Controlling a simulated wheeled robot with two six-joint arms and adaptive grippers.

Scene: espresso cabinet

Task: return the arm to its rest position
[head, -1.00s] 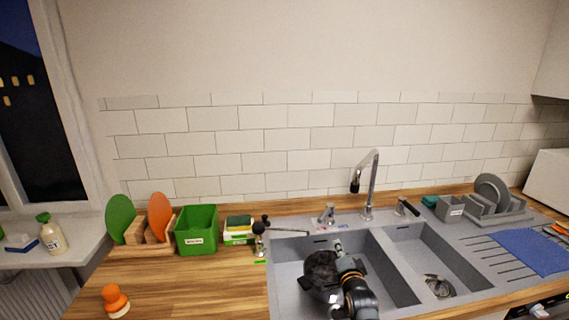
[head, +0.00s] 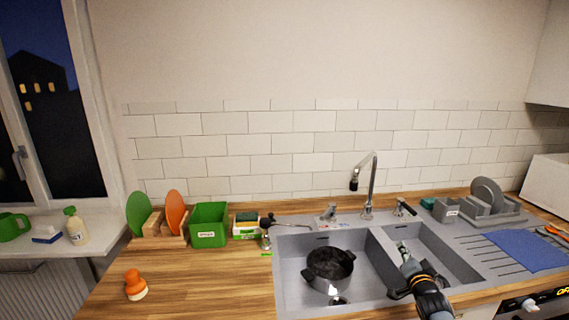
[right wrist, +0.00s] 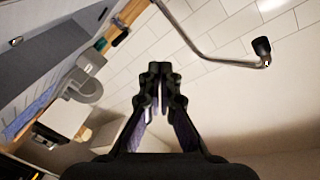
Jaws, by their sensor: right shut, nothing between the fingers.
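My right gripper (head: 403,254) is over the right basin of the sink in the head view, to the right of the pot and apart from it. In the right wrist view its two fingers (right wrist: 160,78) are closed together with nothing between them. My right arm comes in from the bottom edge of the head view. My left gripper does not show in any view.
A dark pot (head: 329,268) stands in the left basin of the sink (head: 290,285). The tall faucet (head: 372,180) rises behind. A dish rack (head: 490,208) and blue mat (head: 525,250) are at right. An orange-handled brush (head: 135,284) stands on the open wooden counter at left.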

